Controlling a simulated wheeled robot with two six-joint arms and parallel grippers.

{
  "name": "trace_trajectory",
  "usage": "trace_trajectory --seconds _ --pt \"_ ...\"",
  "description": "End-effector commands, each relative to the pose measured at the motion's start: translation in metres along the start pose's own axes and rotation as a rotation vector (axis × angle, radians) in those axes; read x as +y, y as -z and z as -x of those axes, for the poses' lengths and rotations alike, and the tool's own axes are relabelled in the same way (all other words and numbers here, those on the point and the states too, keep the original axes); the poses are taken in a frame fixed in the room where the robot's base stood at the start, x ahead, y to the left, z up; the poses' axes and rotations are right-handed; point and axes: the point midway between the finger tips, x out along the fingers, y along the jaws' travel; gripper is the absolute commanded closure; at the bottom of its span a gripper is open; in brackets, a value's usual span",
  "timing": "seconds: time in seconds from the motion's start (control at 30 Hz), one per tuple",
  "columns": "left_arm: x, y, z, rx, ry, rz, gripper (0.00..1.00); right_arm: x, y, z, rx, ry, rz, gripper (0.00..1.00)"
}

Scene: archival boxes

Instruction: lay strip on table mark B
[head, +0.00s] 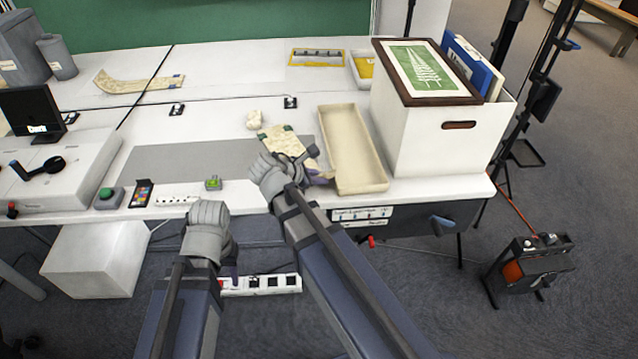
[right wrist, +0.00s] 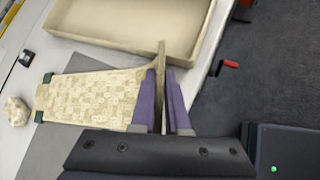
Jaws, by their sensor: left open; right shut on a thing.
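A cream patterned strip (head: 283,141) with dark green corner pieces lies at the right end of the grey mat. In the right wrist view the strip (right wrist: 92,97) extends left, and its near end bends up between my right gripper's purple fingers (right wrist: 160,98). My right gripper (head: 316,178) is shut on that end, near the table's front edge. My left gripper (head: 232,270) is open in front of the table edge, below the tabletop; its fingers are mostly hidden. A second curved cream strip (head: 128,85) lies at the back left. I cannot read a mark B.
A shallow beige tray (head: 374,181) stands just right of the strip. A white archival box (head: 420,140) with a framed picture stands beyond it. A small cream lump (head: 254,120) sits behind the strip. The grey mat (head: 190,162) is mostly clear.

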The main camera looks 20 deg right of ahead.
Motion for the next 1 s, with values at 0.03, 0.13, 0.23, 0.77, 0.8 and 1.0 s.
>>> trace_trajectory --seconds 0.03,0.13,0.23,0.77,0.8,1.0 --pt "0.0 0.0 -0.0001 0.0 0.0 0.0 0.5 0.0001 0.0 -0.0001 0.0 -0.001 0.0 1.0" --pt "-0.0001 -0.0001 0.0011 0.0 0.0 0.0 0.5 0.0005 -0.0008 0.0008 0.0 -0.001 0.0 1.0" --pt "0.0 0.0 0.0004 0.0 0.0 0.0 0.5 0.0002 -0.0003 0.0003 0.0 -0.001 0.0 1.0" --pt "0.0002 0.0001 -0.0016 0.0 0.0 0.0 0.5 -0.0005 0.0011 -0.0011 0.0 0.0 0.0 0.57" --pt "0.0002 0.0001 -0.0016 0.0 0.0 0.0 0.5 -0.0005 0.0011 -0.0011 0.0 0.0 0.0 0.57" --pt "-0.0003 -0.0002 0.0027 0.0 0.0 0.0 0.5 0.001 -0.0018 0.0018 0.0 0.0 0.0 0.57"
